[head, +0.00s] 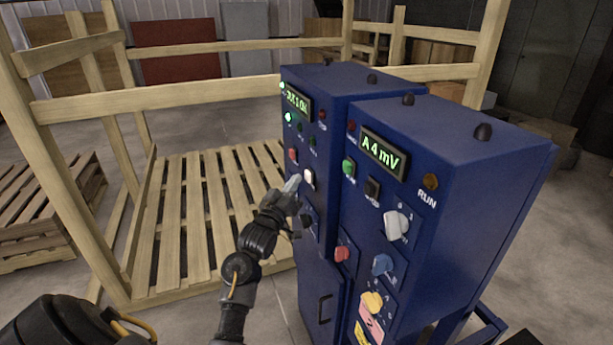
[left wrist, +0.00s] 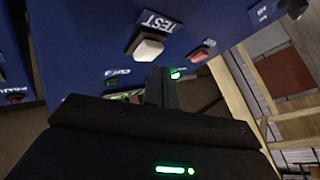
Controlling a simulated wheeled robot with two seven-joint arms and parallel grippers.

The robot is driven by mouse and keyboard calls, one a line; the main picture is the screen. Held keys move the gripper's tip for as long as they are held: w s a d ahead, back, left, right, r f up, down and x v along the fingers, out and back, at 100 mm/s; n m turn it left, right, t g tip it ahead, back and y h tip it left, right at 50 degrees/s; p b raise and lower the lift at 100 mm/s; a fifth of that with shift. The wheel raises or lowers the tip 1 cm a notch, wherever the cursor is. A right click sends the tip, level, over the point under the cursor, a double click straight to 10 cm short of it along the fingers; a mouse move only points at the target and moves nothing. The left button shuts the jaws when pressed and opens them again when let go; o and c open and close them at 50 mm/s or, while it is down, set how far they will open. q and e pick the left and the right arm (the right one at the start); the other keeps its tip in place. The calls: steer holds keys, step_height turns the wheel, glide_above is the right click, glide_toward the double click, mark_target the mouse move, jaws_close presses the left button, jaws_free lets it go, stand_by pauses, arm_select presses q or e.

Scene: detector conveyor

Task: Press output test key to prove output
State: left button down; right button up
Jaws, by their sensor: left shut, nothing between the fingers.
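Two blue control cabinets stand side by side. The left cabinet (head: 325,110) carries a white key (head: 309,178) on its front. In the left wrist view a white key (left wrist: 148,48) sits beside a label reading TEST. My left gripper (head: 293,184) is shut and empty, its tip just left of and close to the white key in the head view. In the left wrist view the dark fingers (left wrist: 161,88) point toward the panel, below and right of the key. I cannot tell whether they touch anything. My right gripper is out of view.
The right display (head: 381,153) reads A 4 mV. Red (head: 292,155) and green (head: 348,168) buttons and a white knob (head: 397,224) are nearby. A wooden pallet frame (head: 170,200) stands left.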

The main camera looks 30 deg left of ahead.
arm_select(q)
steer(key=shift+s+a, duration=0.1)
steer(key=s+a+p, duration=0.1)
steer(key=s, duration=0.1)
steer(key=s+a+p, duration=0.1)
steer(key=s, duration=0.1)
steer(key=shift+a, duration=0.4)
stand_by(0.9)
